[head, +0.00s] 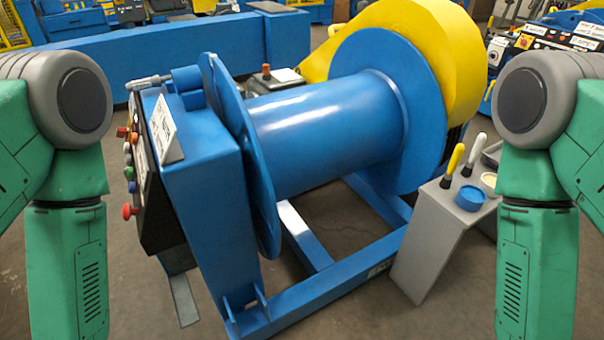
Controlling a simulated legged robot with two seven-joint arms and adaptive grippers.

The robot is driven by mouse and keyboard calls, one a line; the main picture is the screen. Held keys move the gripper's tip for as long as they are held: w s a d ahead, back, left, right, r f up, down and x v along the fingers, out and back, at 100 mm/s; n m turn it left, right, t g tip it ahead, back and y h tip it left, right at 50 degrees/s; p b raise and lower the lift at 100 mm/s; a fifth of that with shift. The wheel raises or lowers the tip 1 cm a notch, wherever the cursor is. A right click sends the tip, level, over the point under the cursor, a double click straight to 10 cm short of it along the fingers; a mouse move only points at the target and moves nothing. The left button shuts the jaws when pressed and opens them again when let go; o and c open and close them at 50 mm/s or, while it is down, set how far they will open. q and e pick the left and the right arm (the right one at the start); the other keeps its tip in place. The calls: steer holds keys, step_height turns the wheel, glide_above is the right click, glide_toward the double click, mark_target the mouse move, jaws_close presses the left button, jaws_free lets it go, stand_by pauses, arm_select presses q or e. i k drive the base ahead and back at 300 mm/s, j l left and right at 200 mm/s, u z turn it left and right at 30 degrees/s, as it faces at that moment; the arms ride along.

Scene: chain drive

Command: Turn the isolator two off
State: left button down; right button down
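No part is clearly marked as isolator two. A control panel (150,190) on the left face of the blue cabinet is seen nearly edge-on. Several coloured knobs or buttons stick out of it, among them a red knob (128,211) low down. Its labels cannot be read. A grey box (270,79) with a small red-brown knob (266,70) shows behind the drum, partly hidden. Both my arms hang down at the left and right edges. Their grippers are below the picture, so their state does not show.
A large blue drum (320,125) with a yellow guard (450,50) fills the middle. A grey stand (430,235) at right holds a yellow-handled brush (453,160), a white-handled one (475,150) and a blue pot (470,198). Floor (340,220) shows between the blue frame's rails.

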mark_target(122, 132)
steer(key=j+u, duration=0.2)
steer(key=u, duration=0.15)
steer(key=i+j+u, duration=0.15)
steer(key=u, duration=0.15)
steer(key=j+u, duration=0.15)
steer(key=u, duration=0.2)
steer(key=i+j+z, duration=0.15)
steer(key=z, duration=0.3)
steer(key=i+j+z, duration=0.1)
steer(key=j+z, duration=0.15)
steer(key=z, duration=0.15)
steer(key=j+z, duration=0.25)
steer(key=z, duration=0.2)
